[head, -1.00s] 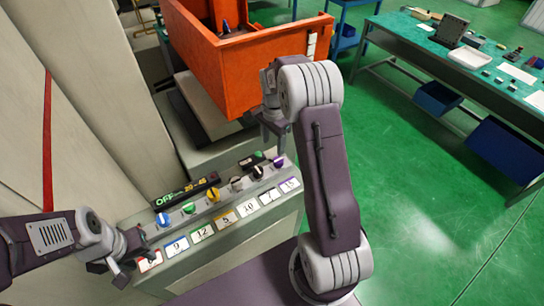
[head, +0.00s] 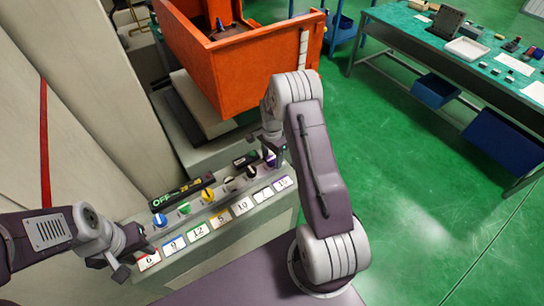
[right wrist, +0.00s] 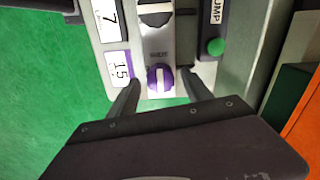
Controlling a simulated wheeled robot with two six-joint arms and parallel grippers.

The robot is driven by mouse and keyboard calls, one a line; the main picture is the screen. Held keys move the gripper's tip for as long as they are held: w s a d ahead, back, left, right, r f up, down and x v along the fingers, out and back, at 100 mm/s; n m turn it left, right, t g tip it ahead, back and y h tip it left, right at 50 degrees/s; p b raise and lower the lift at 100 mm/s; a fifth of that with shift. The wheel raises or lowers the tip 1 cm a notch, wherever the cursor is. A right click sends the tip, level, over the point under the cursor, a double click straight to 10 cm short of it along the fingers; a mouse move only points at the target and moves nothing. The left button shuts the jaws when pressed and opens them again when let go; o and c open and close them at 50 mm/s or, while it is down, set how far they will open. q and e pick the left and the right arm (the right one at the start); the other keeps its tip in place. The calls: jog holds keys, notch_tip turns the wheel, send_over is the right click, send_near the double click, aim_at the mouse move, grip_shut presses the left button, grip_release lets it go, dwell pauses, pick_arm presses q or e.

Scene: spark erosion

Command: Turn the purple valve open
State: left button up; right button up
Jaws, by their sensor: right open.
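The purple valve (right wrist: 160,78) is a round knob with a white bar across its face, lying lengthwise in the right wrist view. It sits at the far right end of the row on the control panel; in the head view it shows as a purple spot (head: 271,159), partly hidden by my gripper. My right gripper (right wrist: 160,80) is open, with one finger on each side of the purple valve and visible gaps between. The card beside the valve reads 15. My left gripper (head: 133,261) hangs at the panel's left end, by the card marked 6, its fingers apart and empty.
Blue (head: 160,220), green (head: 184,208), yellow (head: 207,196) and darker knobs line the panel left of the purple one. A green button (right wrist: 215,46) is close beside my right fingers. An orange bin (head: 245,70) stands behind. Green floor is free at right.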

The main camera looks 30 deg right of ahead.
jog(key=shift+a, duration=0.15)
jog(key=c, duration=0.5)
grip_shut()
jog(key=shift+n, duration=0.4)
jog(key=n+b, duration=0.1)
jog(key=n, duration=0.2)
jog(key=n+b, duration=0.1)
jog(key=n, duration=0.4)
jog(key=shift+r, duration=0.1)
jog(key=n+b, duration=0.1)
jog(key=n, duration=0.4)
jog(key=shift+w+n, duration=0.1)
jog(key=shift+n, duration=1.9)
